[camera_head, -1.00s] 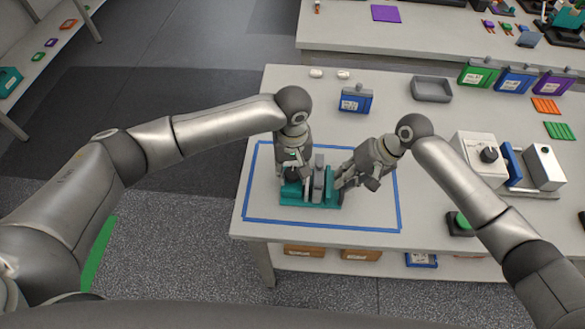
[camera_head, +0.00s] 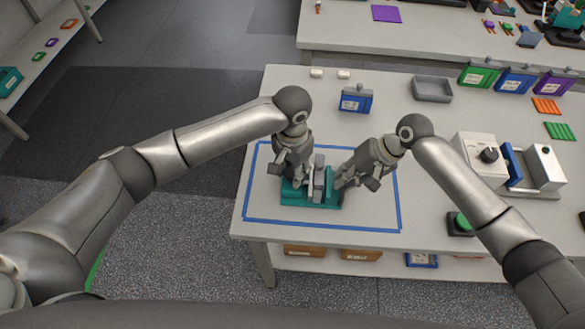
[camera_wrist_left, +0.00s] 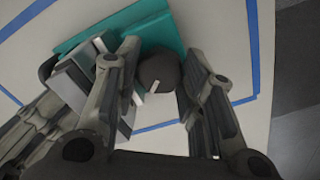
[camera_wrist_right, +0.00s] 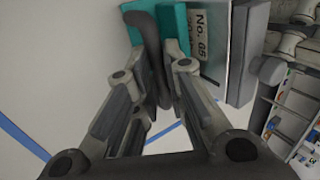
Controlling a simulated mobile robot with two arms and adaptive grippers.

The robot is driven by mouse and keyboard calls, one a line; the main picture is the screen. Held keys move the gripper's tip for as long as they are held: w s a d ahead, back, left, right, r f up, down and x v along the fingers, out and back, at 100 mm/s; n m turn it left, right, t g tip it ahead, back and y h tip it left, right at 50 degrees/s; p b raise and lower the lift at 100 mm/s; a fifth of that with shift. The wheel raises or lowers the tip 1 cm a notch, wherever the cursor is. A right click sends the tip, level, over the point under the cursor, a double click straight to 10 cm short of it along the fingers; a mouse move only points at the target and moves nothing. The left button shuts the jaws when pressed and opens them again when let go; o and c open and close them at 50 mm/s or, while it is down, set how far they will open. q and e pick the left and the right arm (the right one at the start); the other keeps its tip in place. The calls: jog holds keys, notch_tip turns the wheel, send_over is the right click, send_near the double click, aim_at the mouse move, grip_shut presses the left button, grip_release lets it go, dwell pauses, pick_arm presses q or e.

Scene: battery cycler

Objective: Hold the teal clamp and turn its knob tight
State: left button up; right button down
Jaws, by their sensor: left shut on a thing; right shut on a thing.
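The teal clamp (camera_head: 318,203) sits upright on the table inside the blue tape outline, with grey upright plates in its middle. My left gripper (camera_head: 294,178) is at its left end, pointing down. In the left wrist view, its fingers are around the dark round knob (camera_wrist_left: 160,72), which has a pale mark on its side. My right gripper (camera_head: 344,183) reaches the clamp from the right. In the right wrist view, its fingers are closed on a dark curved bar (camera_wrist_right: 150,40) of the clamp, beside a label plate. The left gripper hides the knob in the head view.
A blue tape outline (camera_head: 315,225) surrounds the clamp on bare table. A blue box (camera_head: 356,99) and a grey tray (camera_head: 432,89) stand behind. A white device (camera_head: 480,160) and a green button (camera_head: 461,223) are to the right, near my right arm.

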pick_arm(q)
jog(key=m, duration=0.4)
jog(key=shift+m, duration=0.4)
pick_arm(e)
jog(key=shift+d, duration=0.1)
pick_arm(q)
jog(key=m, duration=0.3)
jog(key=shift+m, duration=0.3)
jog(key=m, duration=0.4)
jog(key=shift+w, duration=0.1)
jog(key=shift+m, duration=1.5)
jog(key=o, duration=0.7)
jog(key=shift+o, duration=0.2)
jog(key=shift+r, duration=0.1)
